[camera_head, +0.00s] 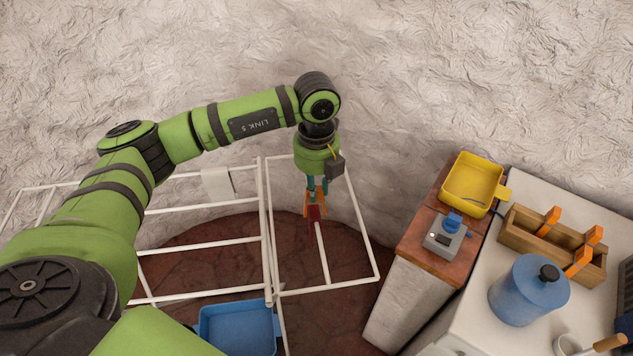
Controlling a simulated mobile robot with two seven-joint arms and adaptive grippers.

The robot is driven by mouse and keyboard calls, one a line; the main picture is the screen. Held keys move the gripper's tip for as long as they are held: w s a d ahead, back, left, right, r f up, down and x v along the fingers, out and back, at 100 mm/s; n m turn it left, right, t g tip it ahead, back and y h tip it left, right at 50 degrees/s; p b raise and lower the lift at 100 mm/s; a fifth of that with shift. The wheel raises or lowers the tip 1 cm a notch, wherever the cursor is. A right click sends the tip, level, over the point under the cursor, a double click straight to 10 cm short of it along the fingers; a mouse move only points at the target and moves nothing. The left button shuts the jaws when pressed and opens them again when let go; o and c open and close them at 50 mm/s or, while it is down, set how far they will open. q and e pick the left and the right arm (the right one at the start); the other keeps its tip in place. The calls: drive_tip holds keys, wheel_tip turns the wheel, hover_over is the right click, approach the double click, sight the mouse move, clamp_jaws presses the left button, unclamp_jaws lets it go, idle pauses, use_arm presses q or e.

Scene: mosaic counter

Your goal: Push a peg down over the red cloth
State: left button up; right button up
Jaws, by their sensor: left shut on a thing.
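My left gripper (318,187) points down over the right wing of the white drying rack (265,225). It is shut on an orange peg (309,205), whose legs point down. The red cloth (317,220) is a narrow dark red strip at the rack's middle rail, directly below the gripper. The peg overlaps the upper part of the cloth in the picture. I cannot tell how far its legs reach over the cloth and rail. My right gripper is not in view.
A small white cloth (217,182) hangs on the rack's left part. A blue bin (238,328) stands below. At right are a wooden box (520,232) with orange pegs (548,221), a yellow tray (472,184), a grey device (446,238) and a blue pot (528,292). The textured wall is behind.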

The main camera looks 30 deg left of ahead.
use_arm(q)
drive_tip(key=shift+f+b, duration=1.35)
drive_tip(key=shift+f, duration=0.7)
drive_tip(key=o, duration=1)
drive_tip(key=shift+c, duration=0.2)
